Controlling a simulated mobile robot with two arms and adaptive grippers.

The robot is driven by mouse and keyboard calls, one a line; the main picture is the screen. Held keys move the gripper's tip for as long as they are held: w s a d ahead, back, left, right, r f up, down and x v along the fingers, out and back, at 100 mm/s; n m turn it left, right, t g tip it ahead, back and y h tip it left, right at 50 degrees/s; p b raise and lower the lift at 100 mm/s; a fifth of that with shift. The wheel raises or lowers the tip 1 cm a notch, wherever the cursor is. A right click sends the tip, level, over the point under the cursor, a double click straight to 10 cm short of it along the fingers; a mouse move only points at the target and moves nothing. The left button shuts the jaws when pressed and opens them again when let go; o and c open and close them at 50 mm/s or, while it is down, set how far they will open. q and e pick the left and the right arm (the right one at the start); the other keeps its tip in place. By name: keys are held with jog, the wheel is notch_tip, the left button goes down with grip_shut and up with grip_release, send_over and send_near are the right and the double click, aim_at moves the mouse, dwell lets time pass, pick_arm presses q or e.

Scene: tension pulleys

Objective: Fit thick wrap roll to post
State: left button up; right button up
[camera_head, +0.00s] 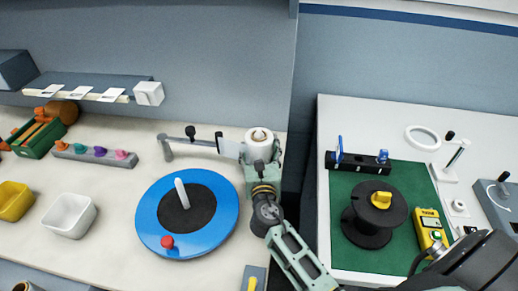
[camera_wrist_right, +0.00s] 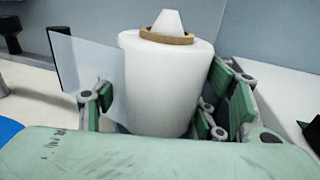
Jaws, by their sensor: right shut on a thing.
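The thick white wrap roll (camera_head: 259,146) stands upright at the back edge of the left bench. In the right wrist view the roll (camera_wrist_right: 160,85) has a brown core ring (camera_wrist_right: 168,37). A white tapered post tip (camera_wrist_right: 168,20) sticks up through that ring, so the roll is around the post; its base is hidden. My right gripper (camera_head: 259,160) is shut on the roll, with green-padded fingers on both sides of it. A translucent film sheet (camera_wrist_right: 88,72) with a black edge is left of the roll. My left gripper is not in view.
A blue turntable (camera_head: 222,228) with a white peg (camera_head: 182,193) and red knob (camera_head: 167,241) lies left of my right arm. A grey bracket (camera_head: 166,148) stands behind it. A black spool (camera_head: 368,240) sits on the green mat (camera_head: 342,186) across the gap.

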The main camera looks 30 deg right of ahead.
jog(key=shift+f, duration=0.1)
jog(key=o, duration=1.6)
jog(key=shift+f, duration=0.1)
jog(key=v, duration=1.2)
jog(key=shift+s, duration=0.1)
